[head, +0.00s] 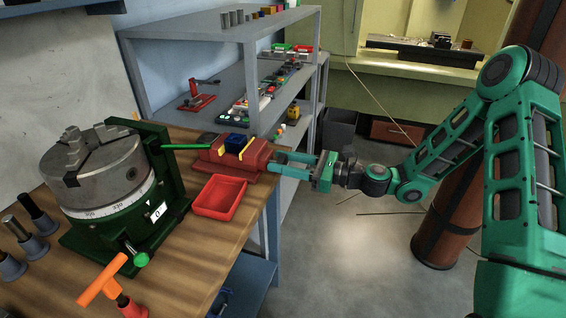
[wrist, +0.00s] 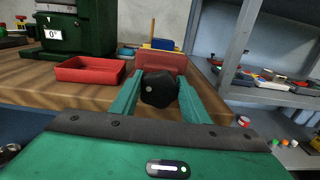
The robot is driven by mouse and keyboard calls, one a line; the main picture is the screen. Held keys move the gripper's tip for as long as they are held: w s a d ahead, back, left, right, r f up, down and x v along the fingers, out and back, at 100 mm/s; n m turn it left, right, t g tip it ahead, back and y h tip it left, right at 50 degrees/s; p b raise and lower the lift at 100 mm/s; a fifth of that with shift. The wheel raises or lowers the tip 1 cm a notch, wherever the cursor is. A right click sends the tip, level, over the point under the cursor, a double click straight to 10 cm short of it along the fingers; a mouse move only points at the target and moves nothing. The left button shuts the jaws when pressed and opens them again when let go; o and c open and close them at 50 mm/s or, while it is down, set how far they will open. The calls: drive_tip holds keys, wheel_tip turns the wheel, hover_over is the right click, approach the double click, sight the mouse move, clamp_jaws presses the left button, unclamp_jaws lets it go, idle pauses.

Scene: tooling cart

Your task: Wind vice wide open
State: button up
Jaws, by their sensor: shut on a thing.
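The red vice (head: 225,166) sits at the right edge of the wooden bench top, with yellow jaw faces. A blue block (head: 236,143) is at its jaws. In the wrist view the vice's red end (wrist: 168,63) is straight ahead, with the blue block (wrist: 163,44) behind it. My gripper (head: 277,164) reaches in from the right at the vice's outer end. In the wrist view my gripper (wrist: 159,84) has its two green fingers on either side of a dark round knob (wrist: 159,92), shut on it. The knob hides part of the vice behind it.
A red tray (head: 219,197) lies beside the vice. A green rotary table with a grey chuck (head: 95,178) stands left, its green-handled lever reaching toward the vice. Grey shelves (head: 200,87) stand behind. Open floor (head: 350,260) lies right of the bench.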

drive_tip(key=n, duration=0.4)
drive_tip(key=shift+d, duration=0.1)
drive_tip(key=n, duration=0.3)
drive_tip(key=shift+f+n, duration=0.1)
drive_tip(key=shift+n, duration=0.2)
drive_tip(key=n, duration=0.3)
drive_tip(key=shift+s+n, duration=0.15)
drive_tip(key=shift+n, duration=0.15)
drive_tip(key=n, duration=0.3)
drive_tip(key=shift+f+n, duration=0.2)
drive_tip(key=shift+n, duration=0.1)
drive_tip(key=shift+o, duration=0.2)
drive_tip(key=n, duration=0.6)
drive_tip(key=shift+f, duration=0.25)
drive_tip(key=shift+n, duration=0.7)
drive_tip(key=shift+c, duration=0.2)
drive_tip(key=shift+f+n, duration=0.1)
drive_tip(key=shift+n, duration=1.2)
drive_tip(key=shift+n, duration=0.5)
